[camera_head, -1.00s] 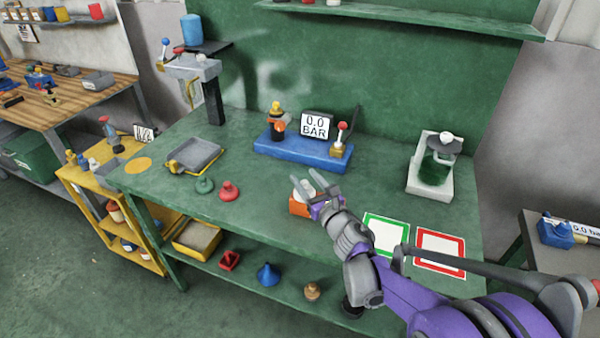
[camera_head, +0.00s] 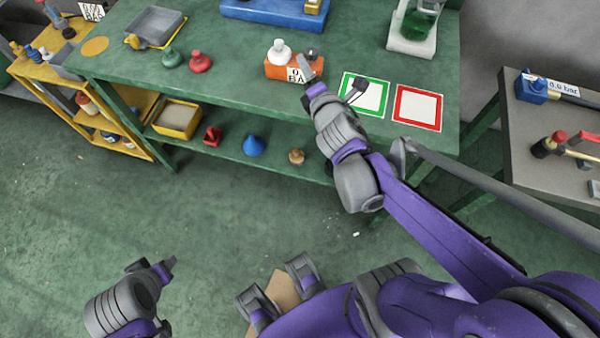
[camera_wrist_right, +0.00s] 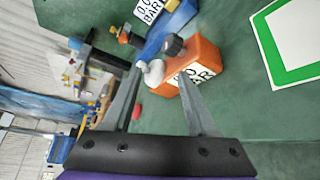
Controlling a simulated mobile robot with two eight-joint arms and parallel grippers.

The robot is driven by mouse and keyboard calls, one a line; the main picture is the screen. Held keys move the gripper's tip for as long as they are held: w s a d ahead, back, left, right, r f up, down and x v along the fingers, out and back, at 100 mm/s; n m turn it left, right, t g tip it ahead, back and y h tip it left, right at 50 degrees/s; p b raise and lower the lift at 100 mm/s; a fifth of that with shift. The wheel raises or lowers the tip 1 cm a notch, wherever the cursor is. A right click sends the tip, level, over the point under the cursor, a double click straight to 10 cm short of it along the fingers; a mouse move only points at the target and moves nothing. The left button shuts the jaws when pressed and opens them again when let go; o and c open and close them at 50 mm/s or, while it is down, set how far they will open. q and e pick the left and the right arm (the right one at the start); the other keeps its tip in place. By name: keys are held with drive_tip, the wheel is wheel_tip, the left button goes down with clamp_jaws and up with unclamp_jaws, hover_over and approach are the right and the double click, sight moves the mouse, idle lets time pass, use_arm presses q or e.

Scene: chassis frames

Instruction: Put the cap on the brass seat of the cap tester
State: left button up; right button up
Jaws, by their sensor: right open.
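A white cap-like piece (camera_head: 279,50) sits at the left of an orange box (camera_head: 283,72) with a BAR readout. A dark round knob (camera_head: 313,53) is at its right. The wrist view shows the white piece (camera_wrist_right: 154,73) and orange box (camera_wrist_right: 202,62) just beyond my fingertips. My right gripper (camera_head: 312,72) is open and empty, its fingers apart at the box's front right. A blue base (camera_head: 262,12) with a brass-coloured block (camera_head: 313,6) is cut by the top edge. No brass seat is clear on the orange box. My left gripper (camera_head: 167,268) is low, over the floor.
A green-framed sheet (camera_head: 352,100) and a red-framed sheet (camera_head: 420,117) lie right. A grey tray (camera_head: 153,27) and a glass vessel's white base (camera_head: 405,42) are farther back.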

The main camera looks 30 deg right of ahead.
drive_tip(key=s+a+f+m+g+y, duration=0.2)
drive_tip(key=s+a+f+m+g, duration=0.2)
drive_tip(key=s+m, duration=0.5)
drive_tip(key=s+a+f+m+g+y, duration=0.3)
drive_tip(key=s+a+f+m+g, duration=0.2)
drive_tip(key=s+a+f+m, duration=0.3)
drive_tip(key=shift+s+a+m+g, duration=0.35)
drive_tip(key=shift+a+m, duration=0.65)
drive_tip(key=shift+m, duration=0.2)
